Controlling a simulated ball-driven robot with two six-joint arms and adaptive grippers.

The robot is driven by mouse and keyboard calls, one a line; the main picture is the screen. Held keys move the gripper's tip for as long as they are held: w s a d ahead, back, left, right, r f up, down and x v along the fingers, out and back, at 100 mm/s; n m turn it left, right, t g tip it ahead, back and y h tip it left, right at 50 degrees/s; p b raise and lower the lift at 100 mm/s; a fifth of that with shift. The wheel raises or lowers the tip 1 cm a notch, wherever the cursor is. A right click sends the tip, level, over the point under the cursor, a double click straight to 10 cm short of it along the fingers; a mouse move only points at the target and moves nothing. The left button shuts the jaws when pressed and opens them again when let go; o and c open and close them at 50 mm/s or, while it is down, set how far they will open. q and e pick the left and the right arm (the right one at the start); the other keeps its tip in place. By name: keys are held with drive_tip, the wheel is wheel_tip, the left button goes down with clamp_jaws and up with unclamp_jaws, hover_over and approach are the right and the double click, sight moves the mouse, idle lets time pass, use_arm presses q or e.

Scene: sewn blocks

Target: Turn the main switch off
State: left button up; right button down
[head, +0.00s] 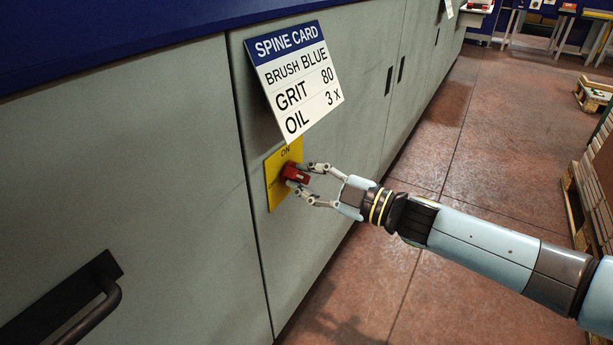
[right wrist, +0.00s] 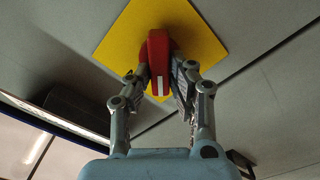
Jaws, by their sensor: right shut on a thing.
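The main switch is a red rotary handle (head: 294,174) on a yellow plate (head: 273,192) fixed to a grey cabinet. The plate has "ON" printed near its top; other lettering at its left is too small to read. My right gripper (head: 301,178) is shut on the red handle, with one finger on each side of it. In the right wrist view the handle (right wrist: 158,62) stands between the fingertips, with a white mark along its face, and the yellow plate (right wrist: 205,45) lies behind it. My left gripper is not in view.
A white card (head: 297,80) headed "SPINE CARD" sits on the cabinet just above the switch. A dark door handle (head: 100,300) sticks out at lower left. Stacked goods on a wooden pallet (head: 577,205) stand at the right. The reddish floor between is clear.

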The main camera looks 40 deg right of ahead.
drive_tip(key=n, duration=0.2)
drive_tip(key=shift+f+n, duration=0.15)
drive_tip(key=shift+n, duration=0.25)
drive_tip(key=n, duration=0.2)
drive_tip(key=shift+s+f+n+b, duration=0.1)
drive_tip(key=shift+n+b, duration=0.2)
drive_tip(key=shift+b, duration=0.05)
drive_tip(key=shift+f+n, duration=0.1)
drive_tip(key=shift+n, duration=0.9)
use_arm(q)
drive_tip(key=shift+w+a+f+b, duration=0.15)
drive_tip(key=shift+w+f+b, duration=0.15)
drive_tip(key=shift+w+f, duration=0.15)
use_arm(e)
drive_tip(key=shift+n, duration=0.8)
drive_tip(key=c, duration=1.2)
unclamp_jaws()
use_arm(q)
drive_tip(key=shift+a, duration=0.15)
use_arm(e)
drive_tip(key=shift+s, duration=0.1)
